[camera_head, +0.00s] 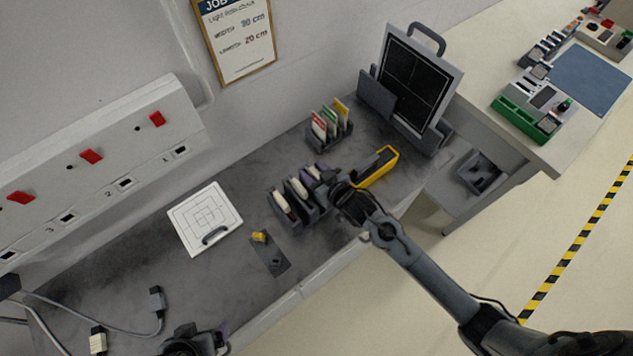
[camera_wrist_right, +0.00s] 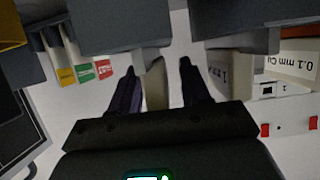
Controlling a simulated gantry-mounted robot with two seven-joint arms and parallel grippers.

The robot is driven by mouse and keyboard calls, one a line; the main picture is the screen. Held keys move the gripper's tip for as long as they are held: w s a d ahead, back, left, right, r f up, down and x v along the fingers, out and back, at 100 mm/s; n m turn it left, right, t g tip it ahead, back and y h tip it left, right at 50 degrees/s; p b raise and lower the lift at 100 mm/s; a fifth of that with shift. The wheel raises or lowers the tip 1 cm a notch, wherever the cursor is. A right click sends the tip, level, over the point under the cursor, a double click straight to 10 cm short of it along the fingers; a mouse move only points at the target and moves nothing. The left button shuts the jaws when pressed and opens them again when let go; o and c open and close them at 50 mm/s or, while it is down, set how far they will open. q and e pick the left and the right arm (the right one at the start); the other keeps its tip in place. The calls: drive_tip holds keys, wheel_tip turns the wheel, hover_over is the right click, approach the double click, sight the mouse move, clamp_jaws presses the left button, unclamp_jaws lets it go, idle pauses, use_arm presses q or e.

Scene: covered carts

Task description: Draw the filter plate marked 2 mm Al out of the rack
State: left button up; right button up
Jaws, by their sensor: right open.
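The dark rack (camera_head: 294,216) stands on the grey bench with several pale filter plates upright in it. My right gripper (camera_head: 318,174) is over the rack's right end. In the right wrist view, my right gripper's (camera_wrist_right: 160,72) dark fingers are open, one on each side of a beige plate (camera_wrist_right: 155,88); its label does not show. A neighbouring plate (camera_wrist_right: 232,75) has a partly visible label with "1 mm", and a further plate (camera_wrist_right: 293,62) reads "0.1 mm Cu". No "2 mm Al" marking is readable. My left gripper (camera_head: 195,340) is partly in view at the bottom edge; its jaws are unclear.
A yellow device (camera_head: 376,167) lies right of the rack. A holder with red, green and yellow cards (camera_head: 331,122) stands behind it. A white gridded plate (camera_head: 205,218) lies left, near a small yellow item (camera_head: 259,237). A framed dark panel (camera_head: 416,75) stands at the back right.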

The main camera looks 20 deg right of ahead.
drive_tip(key=shift+w+f, duration=0.15)
drive_tip(key=shift+w, duration=0.1)
drive_tip(key=shift+c, duration=0.3)
clamp_jaws()
